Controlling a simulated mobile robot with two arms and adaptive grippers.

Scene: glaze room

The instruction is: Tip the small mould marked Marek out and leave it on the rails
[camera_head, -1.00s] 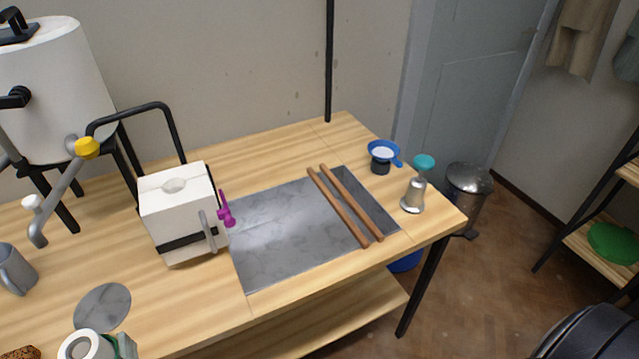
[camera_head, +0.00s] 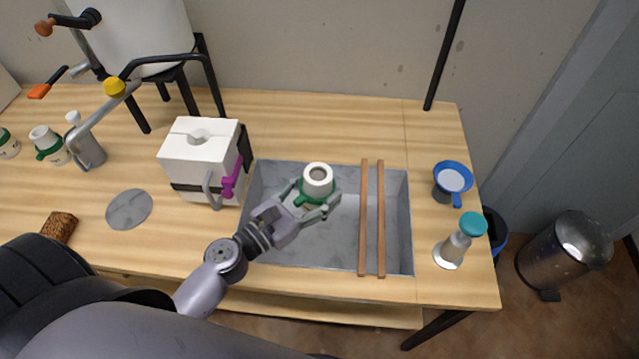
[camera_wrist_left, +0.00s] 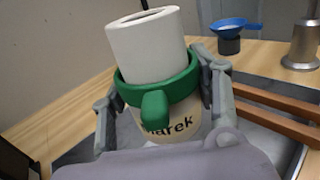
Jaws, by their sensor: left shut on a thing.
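The small mould (camera_head: 318,180) is a white cylinder with a round opening on top, a green band with a tab, and a cream lower part. In the left wrist view the mould (camera_wrist_left: 147,42) bears dark lettering, "arek" readable and the first letter partly covered. My left gripper (camera_head: 316,198) is shut around it and holds it roughly upright over the grey basin, left of the rails. Two wooden rails (camera_head: 363,225) (camera_head: 381,225) lie side by side across the basin's right part; nothing rests on them. My right gripper is not in view.
The grey basin (camera_head: 285,252) is set in the wooden bench. A white block mould (camera_head: 192,160) with a purple clamp stands left of it. Other green-banded moulds (camera_head: 45,140) stand far left.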

